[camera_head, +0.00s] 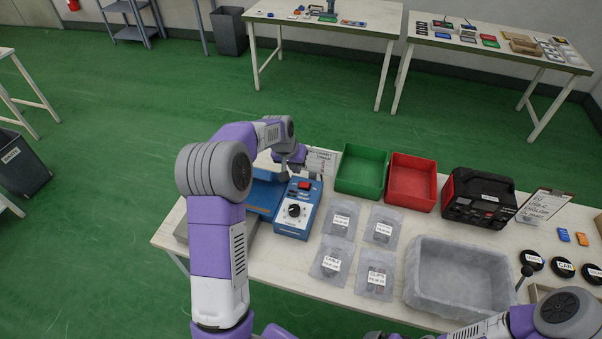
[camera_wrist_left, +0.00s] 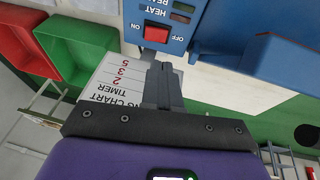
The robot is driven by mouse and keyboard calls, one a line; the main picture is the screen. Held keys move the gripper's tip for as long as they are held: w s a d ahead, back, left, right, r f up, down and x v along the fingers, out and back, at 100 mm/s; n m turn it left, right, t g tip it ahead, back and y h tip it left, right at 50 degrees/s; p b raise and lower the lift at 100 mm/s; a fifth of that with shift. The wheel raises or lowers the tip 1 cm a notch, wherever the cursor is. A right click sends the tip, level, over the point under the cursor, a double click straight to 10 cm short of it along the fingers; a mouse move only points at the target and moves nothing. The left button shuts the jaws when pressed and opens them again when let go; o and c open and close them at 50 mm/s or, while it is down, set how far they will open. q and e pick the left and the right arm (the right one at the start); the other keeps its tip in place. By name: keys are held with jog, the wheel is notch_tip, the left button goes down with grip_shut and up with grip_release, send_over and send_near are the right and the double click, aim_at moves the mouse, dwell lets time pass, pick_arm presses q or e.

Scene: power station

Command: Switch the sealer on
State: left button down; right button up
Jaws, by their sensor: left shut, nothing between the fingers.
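The blue sealer (camera_head: 295,222) stands on the workbench, with a white dial panel and a red switch (camera_head: 304,185) at its far end. In the left wrist view the red switch (camera_wrist_left: 157,33) sits between the printed words ON and OFF. I cannot tell which way it is tipped. My left gripper (camera_head: 303,171) is just beyond the switch. In the left wrist view its closed, empty fingers (camera_wrist_left: 162,70) point at the sealer's edge just short of the switch; contact cannot be told.
A timer chart (camera_head: 321,162) stands behind the sealer. Green (camera_head: 361,170) and red (camera_head: 411,181) bins, a black charger (camera_head: 478,198), labelled bags (camera_head: 340,220) and a grey tray (camera_head: 458,275) fill the bench to the right.

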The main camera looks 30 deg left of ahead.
pick_arm(q)
jog(key=v, duration=0.6)
jog(key=shift+r+p, duration=0.15)
jog(key=shift+p, duration=0.2)
jog(key=shift+w+a, duration=0.1)
jog(key=shift+a, duration=0.05)
